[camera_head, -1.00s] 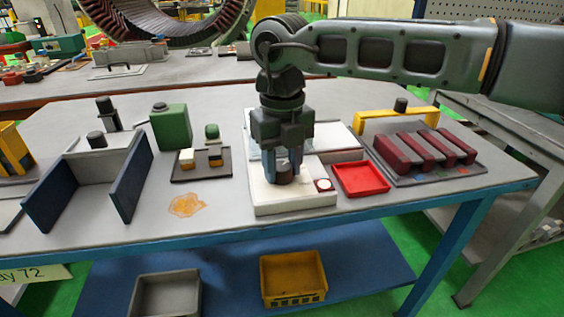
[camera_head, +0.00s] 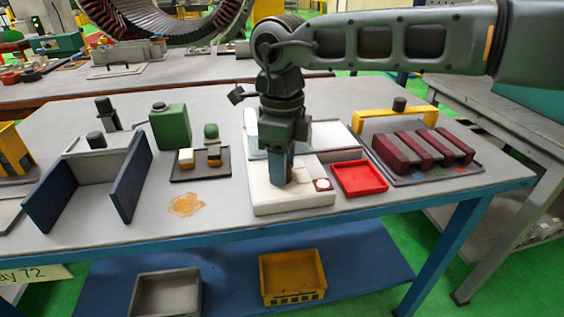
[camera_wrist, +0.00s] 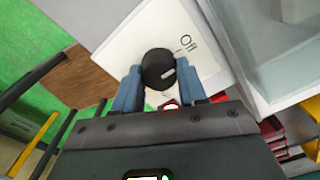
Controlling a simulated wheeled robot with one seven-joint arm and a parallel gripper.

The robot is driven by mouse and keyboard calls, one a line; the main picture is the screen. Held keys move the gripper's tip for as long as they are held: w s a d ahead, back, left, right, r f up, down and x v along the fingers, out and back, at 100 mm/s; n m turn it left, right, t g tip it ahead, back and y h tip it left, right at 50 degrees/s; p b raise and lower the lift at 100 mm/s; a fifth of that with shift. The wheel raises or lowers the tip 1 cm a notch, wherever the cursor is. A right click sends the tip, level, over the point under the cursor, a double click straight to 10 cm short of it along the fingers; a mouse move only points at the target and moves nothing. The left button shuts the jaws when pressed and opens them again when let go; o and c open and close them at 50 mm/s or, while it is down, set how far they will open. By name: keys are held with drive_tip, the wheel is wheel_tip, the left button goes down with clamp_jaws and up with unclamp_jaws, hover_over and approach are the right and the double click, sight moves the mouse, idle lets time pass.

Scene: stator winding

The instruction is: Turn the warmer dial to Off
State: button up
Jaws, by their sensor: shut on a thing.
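The warmer (camera_head: 265,205) is a white low box at the front of the table, with a pale raised part behind. Its dial (camera_wrist: 157,66) is a round black knob with a short white mark, seen in the wrist view. The mark points right, roughly to the side of the printed "Off" label (camera_wrist: 188,43); I cannot tell whether it lines up with the Off tick. My gripper (camera_head: 289,183) points down over the warmer. In the wrist view its blue fingers (camera_wrist: 159,86) are shut on the dial, one on each side. In the head view the fingers hide the dial.
A red tray (camera_head: 360,179) stands just right of the warmer. Further right is a rack of dark red bars (camera_head: 424,150) with a yellow handle. A small dark tray (camera_head: 188,177) with blocks, a green container (camera_head: 170,127) and a blue-walled fixture (camera_head: 131,180) are to the left.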

drive_tip(key=shift+n, duration=0.4)
drive_tip(key=o, duration=1.1)
drive_tip(key=shift+c, duration=0.2)
drive_tip(key=shift+r, duration=3.95)
